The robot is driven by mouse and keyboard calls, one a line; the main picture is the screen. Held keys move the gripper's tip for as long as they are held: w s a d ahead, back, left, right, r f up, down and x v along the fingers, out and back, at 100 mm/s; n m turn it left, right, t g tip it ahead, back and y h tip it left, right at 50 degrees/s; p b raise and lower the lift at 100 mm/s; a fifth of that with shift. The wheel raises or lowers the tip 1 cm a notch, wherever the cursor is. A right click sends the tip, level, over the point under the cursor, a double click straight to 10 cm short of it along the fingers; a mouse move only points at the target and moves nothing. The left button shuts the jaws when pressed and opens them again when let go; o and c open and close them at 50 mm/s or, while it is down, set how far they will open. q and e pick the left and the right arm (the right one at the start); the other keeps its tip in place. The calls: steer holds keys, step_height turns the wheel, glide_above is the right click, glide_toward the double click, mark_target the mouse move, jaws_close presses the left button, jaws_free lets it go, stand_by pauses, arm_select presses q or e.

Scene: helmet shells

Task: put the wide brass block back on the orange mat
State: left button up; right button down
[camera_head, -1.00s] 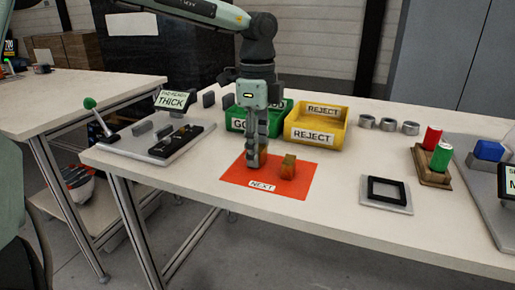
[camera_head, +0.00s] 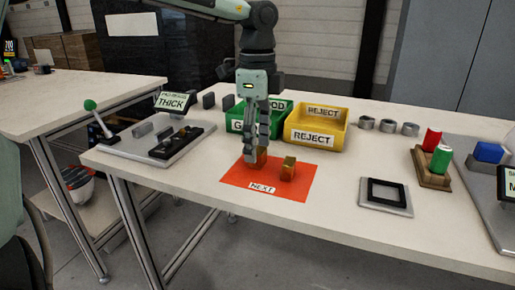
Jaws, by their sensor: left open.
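The orange mat (camera_head: 235,178), labelled NEXT, lies on the white table. Two brass blocks stand on it. One brass block (camera_head: 288,169) stands clear on the mat's right part. The other brass block (camera_head: 262,157) stands near the mat's far middle, partly hidden by my left gripper (camera_head: 256,151). I cannot tell for sure which of the two is the wide one. My left gripper points down with its fingers apart, close to the second block; I cannot tell whether they touch it. My right gripper is out of view.
Behind the mat stand a green bin (camera_head: 236,119) and a yellow REJECT bin (camera_head: 316,125). A grey fixture with a THICK display (camera_head: 174,101) is at the left. A black square frame on a plate (camera_head: 387,195) lies right. The table's front strip is clear.

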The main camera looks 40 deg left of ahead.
mark_target(258, 150)
arm_select(q)
step_height(258, 150, up, 10)
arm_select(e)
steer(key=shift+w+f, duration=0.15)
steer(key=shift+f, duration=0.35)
